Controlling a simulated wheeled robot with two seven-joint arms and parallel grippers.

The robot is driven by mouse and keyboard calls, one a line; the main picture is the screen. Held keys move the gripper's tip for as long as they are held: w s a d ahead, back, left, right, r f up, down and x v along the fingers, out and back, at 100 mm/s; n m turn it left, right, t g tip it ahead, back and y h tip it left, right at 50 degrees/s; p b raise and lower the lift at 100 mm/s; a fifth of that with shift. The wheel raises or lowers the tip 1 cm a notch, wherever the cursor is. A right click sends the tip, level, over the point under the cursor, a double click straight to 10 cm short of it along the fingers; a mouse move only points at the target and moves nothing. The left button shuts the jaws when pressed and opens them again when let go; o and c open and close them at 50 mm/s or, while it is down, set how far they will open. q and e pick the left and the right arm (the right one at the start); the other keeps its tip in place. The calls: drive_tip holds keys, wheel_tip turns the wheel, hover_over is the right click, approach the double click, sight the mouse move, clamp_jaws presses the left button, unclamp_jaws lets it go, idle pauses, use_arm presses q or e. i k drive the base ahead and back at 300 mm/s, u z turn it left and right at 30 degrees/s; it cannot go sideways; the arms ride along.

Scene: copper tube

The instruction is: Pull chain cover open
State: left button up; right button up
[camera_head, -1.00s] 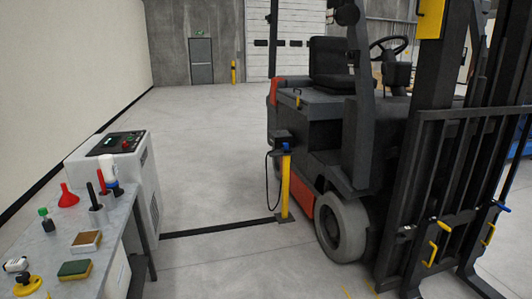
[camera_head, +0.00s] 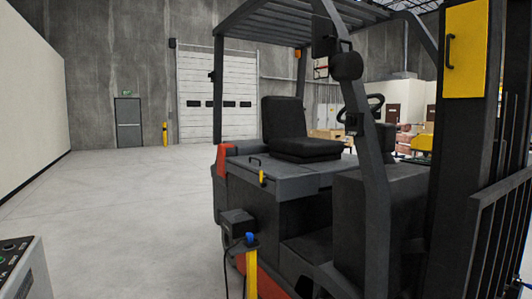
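A yellow panel with a black handle, which looks like the chain cover (camera_head: 470,55), sits high on the forklift's dark mast at the upper right of the head view. Its handle (camera_head: 449,51) is upright on the panel's left side. The panel looks flat against the mast; I cannot tell whether it is fully shut. Neither of my grippers shows in this view.
The forklift (camera_head: 290,180) fills the middle and right. A yellow post with a blue top (camera_head: 251,270) stands in front of it. A machine with a control panel (camera_head: 22,270) is at the lower left. Open floor (camera_head: 130,210) lies left of the forklift.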

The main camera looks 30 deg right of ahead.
sight(466, 49)
drive_tip(key=z, duration=0.15)
drive_tip(key=i, duration=1.95)
drive_tip(key=z, duration=1.35)
drive_tip(key=i, duration=1.25)
drive_tip(key=z, duration=1.2)
